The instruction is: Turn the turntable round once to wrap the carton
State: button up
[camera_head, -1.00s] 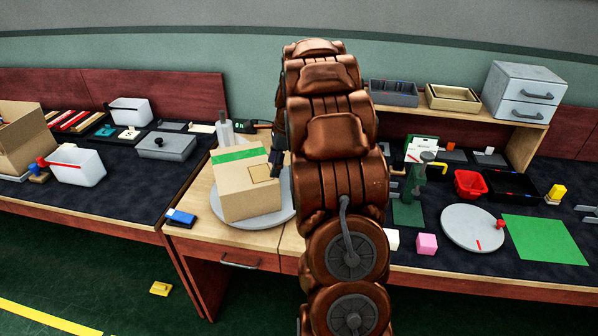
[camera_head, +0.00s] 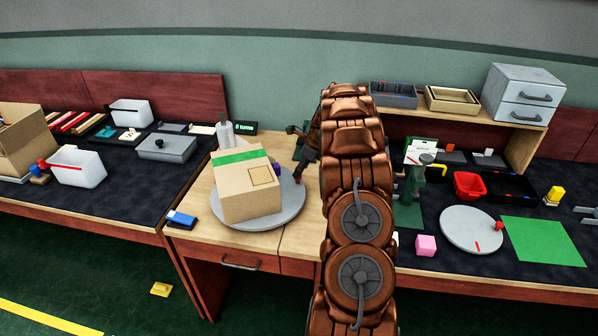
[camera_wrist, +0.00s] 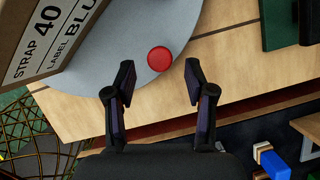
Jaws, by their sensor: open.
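The carton (camera_head: 250,198), brown with a green strip on top, stands on the grey turntable (camera_head: 290,208) left of my arm in the head view. In the wrist view the carton (camera_wrist: 40,40) shows printed words at the upper left, and the turntable (camera_wrist: 110,50) lies beneath it. A round red knob (camera_wrist: 159,59) sits near the turntable's rim. My gripper (camera_wrist: 160,70) is open and empty, with one finger on each side of the knob in the picture; I cannot tell how high it is above it. The knob also shows in the head view (camera_head: 300,179).
A second grey disc (camera_head: 470,229) with a red knob lies on the right bench beside a green mat (camera_head: 541,240). A white bottle (camera_head: 225,134) stands behind the carton. A green stand (camera_head: 411,190) is right of my arm.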

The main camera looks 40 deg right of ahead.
jog(key=shift+x, duration=1.45)
grip_shut()
